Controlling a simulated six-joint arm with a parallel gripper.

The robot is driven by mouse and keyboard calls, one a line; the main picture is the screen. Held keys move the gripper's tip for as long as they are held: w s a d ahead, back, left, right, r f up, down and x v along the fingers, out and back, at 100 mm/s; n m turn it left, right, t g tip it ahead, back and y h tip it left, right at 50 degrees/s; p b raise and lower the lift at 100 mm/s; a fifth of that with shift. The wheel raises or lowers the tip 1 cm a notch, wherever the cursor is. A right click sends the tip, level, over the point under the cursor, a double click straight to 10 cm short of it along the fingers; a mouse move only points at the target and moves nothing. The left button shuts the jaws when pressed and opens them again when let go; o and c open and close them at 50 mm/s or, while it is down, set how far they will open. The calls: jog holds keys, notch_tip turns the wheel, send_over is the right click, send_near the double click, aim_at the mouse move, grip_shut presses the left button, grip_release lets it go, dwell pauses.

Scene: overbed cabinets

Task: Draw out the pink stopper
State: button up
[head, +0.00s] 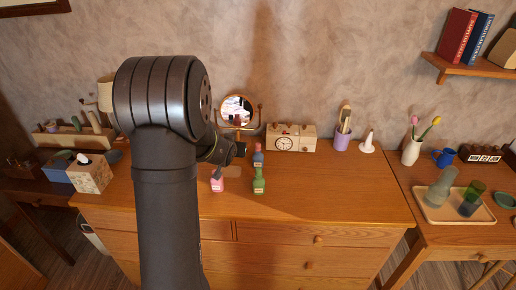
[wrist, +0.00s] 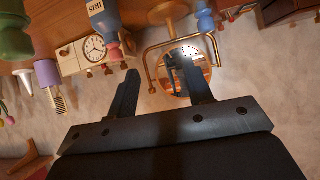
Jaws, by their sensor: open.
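A small pink bottle (head: 217,185) with a pale label stands near the front of the dresser in the head view. A dark grey piece shows just above it; I cannot tell whether that is its stopper. In the wrist view my gripper (wrist: 153,66) is open and empty, fingers toward the round mirror (wrist: 168,86). The blue bottle (wrist: 103,14) and green bottle (wrist: 12,35) show upper left.
A clock (head: 285,144), a purple brush cup (head: 342,140) and a white cone (head: 367,144) line the dresser's back. A tissue box (head: 90,177) stands left. The dresser top (head: 340,195) is clear at front right. A tray (head: 432,211) with vessels is on the right table.

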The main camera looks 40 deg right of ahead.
aim_at(257, 147)
jog(key=s+m+h, duration=0.2)
jog(key=s+h, duration=0.1)
jog(key=s, duration=0.4)
jog(key=shift+g, duration=0.4)
jog(key=x, duration=1.1)
jog(key=shift+d, duration=0.35)
jog(key=shift+f+x, duration=0.25)
jog(key=shift+x, duration=2.5)
jog(key=shift+a, duration=0.1)
grip_shut()
jog(key=shift+r, duration=0.1)
